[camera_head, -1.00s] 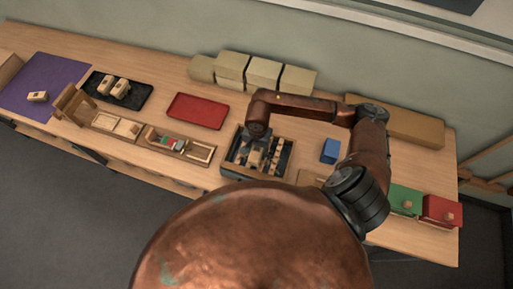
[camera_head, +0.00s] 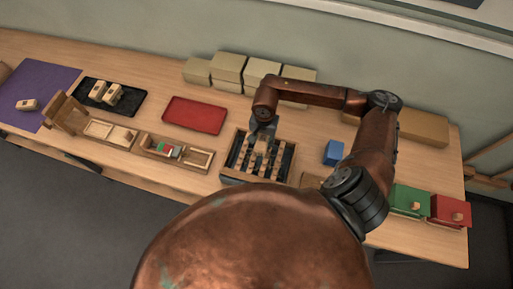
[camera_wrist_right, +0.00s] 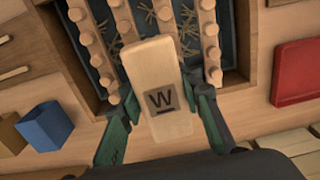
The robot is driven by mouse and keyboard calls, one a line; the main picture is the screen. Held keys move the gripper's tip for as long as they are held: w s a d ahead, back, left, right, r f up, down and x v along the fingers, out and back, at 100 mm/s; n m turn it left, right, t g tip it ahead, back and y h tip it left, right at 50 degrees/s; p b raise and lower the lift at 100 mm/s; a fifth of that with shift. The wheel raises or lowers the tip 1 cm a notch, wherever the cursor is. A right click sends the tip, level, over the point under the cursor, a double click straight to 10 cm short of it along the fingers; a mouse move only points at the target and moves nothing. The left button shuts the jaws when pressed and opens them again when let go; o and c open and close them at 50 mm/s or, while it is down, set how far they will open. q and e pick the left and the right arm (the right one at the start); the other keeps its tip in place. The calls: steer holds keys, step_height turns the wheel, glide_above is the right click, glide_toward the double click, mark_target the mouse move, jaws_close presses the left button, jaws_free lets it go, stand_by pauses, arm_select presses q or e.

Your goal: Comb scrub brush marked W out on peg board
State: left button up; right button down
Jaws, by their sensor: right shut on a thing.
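The scrub brush marked W (camera_wrist_right: 155,65) is a pale wooden block with a dark W patch in the right wrist view. My right gripper (camera_wrist_right: 165,95) is shut on it, one green finger on each side. In the head view the brush (camera_head: 262,146) is over the back part of the peg board (camera_head: 236,178). The peg board is a wooden frame with rows of pegs over a dark bed. Straw-coloured bristle bits lie between the pegs in the right wrist view. The brush's underside is hidden, so I cannot tell whether its bristles touch the pegs. My left gripper is out of view.
A red tray (camera_head: 196,115) lies left of the peg board, a blue block (camera_head: 333,152) right of it. Tan boxes (camera_head: 228,68) line the back. A black tray (camera_head: 93,105) holds other brushes. Green (camera_head: 410,200) and red boxes (camera_head: 450,211) stand at right.

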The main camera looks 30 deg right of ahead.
mark_target(263, 137)
steer(key=shift+w+d+r, duration=0.2)
steer(key=shift+w+d, duration=0.05)
steer(key=shift+w, duration=0.1)
steer(key=shift+w+r, duration=0.15)
steer(key=shift+r, duration=0.6)
steer(key=shift+s+r+p, duration=0.25)
steer(key=shift+r+p, duration=0.35)
steer(key=shift+r, duration=0.9)
steer(key=shift+r+p, duration=0.8)
steer(key=shift+r, duration=0.75)
